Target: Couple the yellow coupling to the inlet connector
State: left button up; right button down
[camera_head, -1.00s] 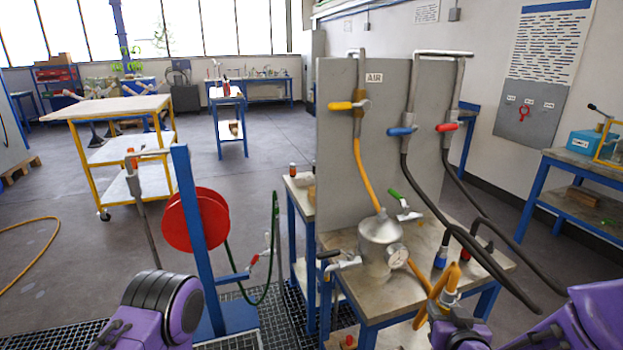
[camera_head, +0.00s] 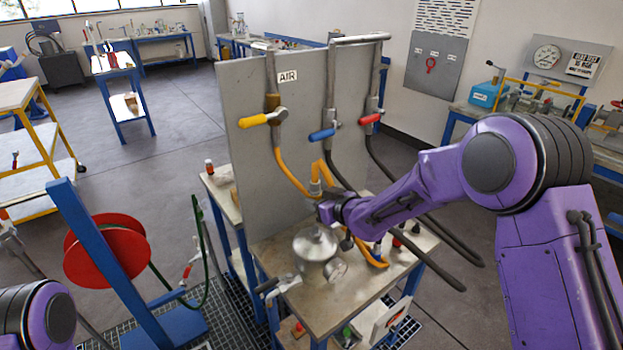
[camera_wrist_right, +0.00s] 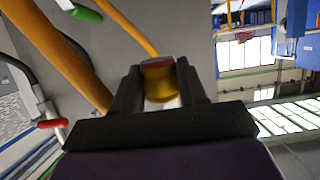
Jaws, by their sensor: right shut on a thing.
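My right gripper (camera_head: 325,210) is shut on the yellow coupling (camera_wrist_right: 158,82), which shows between its fingers in the right wrist view with a reddish end. In the head view the yellow hose (camera_head: 327,168) arches above the gripper, in front of the grey panel. The metal vessel (camera_head: 315,243) with a round gauge (camera_head: 338,270) stands on the bench, below and left of the gripper. A side fitting (camera_head: 285,284) with a dark handle is on the vessel's left. A green handle (camera_wrist_right: 86,13) shows in the wrist view. I cannot tell which fitting is the inlet connector. My left gripper is out of view.
The grey panel (camera_head: 247,150) stands behind the vessel, with yellow (camera_head: 254,120), blue (camera_head: 322,134) and red (camera_head: 370,118) valve handles. Dark hoses (camera_head: 440,265) hang on the right. A red reel (camera_head: 105,250) on a blue post stands left. The bench's (camera_head: 345,318) front is partly clear.

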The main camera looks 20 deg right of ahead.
aim_at(318, 228)
jog(key=shift+s, duration=0.1)
jog(key=shift+s+r, duration=0.2)
jog(key=shift+s, duration=0.15)
jog(key=f+b, duration=0.1)
jog(key=f, duration=0.1)
jog(key=f+b, duration=0.2)
jog(key=shift+s+f, duration=0.2)
jog(key=shift+f, duration=0.1)
jog(key=shift+s+a+f+b, duration=0.1)
jog(key=shift+s+f+b, duration=0.1)
jog(key=shift+s+b, duration=0.25)
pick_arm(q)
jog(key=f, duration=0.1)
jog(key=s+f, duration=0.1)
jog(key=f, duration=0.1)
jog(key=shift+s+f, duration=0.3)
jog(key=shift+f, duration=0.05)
pick_arm(e)
jog(key=shift+w, duration=0.2)
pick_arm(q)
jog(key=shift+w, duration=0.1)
pick_arm(e)
jog(key=shift+w+f, duration=0.1)
